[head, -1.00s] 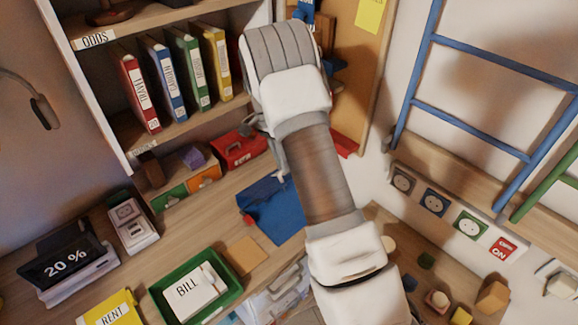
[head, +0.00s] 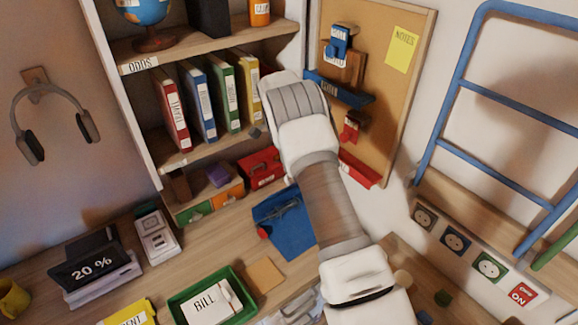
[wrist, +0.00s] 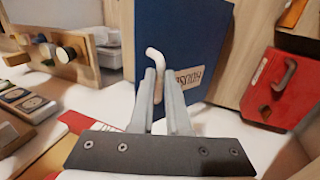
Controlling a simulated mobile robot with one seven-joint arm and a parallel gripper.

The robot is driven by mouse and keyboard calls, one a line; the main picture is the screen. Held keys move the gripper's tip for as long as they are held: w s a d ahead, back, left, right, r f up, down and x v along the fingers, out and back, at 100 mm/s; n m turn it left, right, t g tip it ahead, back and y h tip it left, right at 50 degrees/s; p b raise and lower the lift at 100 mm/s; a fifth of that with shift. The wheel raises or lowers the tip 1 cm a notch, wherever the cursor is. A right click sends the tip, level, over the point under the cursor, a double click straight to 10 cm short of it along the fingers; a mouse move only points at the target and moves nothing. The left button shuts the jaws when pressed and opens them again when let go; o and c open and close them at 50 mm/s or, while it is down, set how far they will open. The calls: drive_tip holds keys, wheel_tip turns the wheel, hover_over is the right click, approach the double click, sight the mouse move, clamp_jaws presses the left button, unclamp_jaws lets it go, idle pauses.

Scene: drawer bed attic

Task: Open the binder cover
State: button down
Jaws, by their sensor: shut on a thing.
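A blue panel with a pale label, partly legible as "HOUSE", fills the upper middle of the wrist view; it looks like the blue binder (wrist: 185,35). In the head view a blue flat thing (head: 284,236) lies on the desk, partly behind my arm; I cannot tell surely that it is the same one. My gripper (wrist: 160,78) is shut on a pale bent rod (wrist: 155,52), which stands between its fingertips in front of the blue panel. I cannot tell whether the fingers touch the panel. In the head view my gripper is mostly hidden behind my arm.
A red case (wrist: 280,88) with a grey handle stands right of the blue panel; it also shows in the head view (head: 262,168). Upright binders (head: 205,100) stand on the shelf. A green tray (head: 240,305) and a tan square (head: 265,274) lie in front.

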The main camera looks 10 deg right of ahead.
idle(0.8)
drive_tip(key=c, duration=0.9)
unclamp_jaws()
drive_tip(key=shift+v, duration=3.75)
